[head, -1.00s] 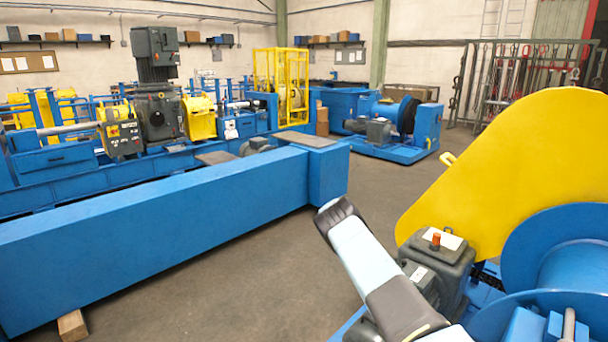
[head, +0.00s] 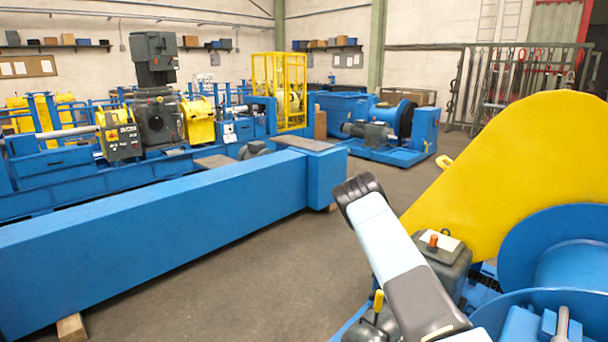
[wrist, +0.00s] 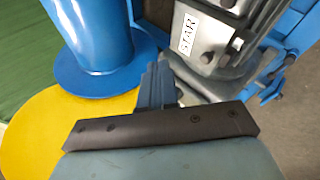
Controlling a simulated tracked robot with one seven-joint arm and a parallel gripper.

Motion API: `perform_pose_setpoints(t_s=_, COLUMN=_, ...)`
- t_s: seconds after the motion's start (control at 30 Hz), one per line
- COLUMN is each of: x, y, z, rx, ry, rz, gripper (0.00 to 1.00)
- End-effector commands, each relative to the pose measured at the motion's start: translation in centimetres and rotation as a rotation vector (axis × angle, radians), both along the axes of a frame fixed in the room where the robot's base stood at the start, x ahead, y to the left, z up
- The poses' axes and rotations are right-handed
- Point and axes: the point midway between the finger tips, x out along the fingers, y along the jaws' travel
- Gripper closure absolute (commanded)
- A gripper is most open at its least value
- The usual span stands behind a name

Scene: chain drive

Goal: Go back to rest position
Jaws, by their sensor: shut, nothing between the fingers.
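In the wrist view my gripper (wrist: 158,84) shows as narrow blue-grey fingers beyond a black bar, close together with nothing between them. In the head view my arm, pale blue with black sections, rises from the bottom right; my gripper cannot be made out there. The chain drive's yellow guard (head: 510,180) stands right of the arm, with a blue drum (head: 575,262) in front of it. A dark gearbox (head: 447,262) with an orange-red cap is partly hidden behind the arm. A small yellow-handled lever (head: 378,302) shows left of the arm.
A long blue beam (head: 170,240) lies across the floor at left. Behind it stand blue machines with a dark motor (head: 155,60) and a yellow cage (head: 278,92). Open floor (head: 270,265) lies between the beam and my arm.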

Motion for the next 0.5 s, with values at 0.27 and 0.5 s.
perform_pose_setpoints(t_s=0.27, x=-1.8, y=-0.6, z=7.5, rx=0.115, ry=-0.043, rz=-0.022, gripper=1.00)
perform_pose_setpoints(t_s=0.5, x=-4.1, y=-0.9, z=13.4, rx=0.212, ry=-0.080, rz=-0.025, gripper=1.00)
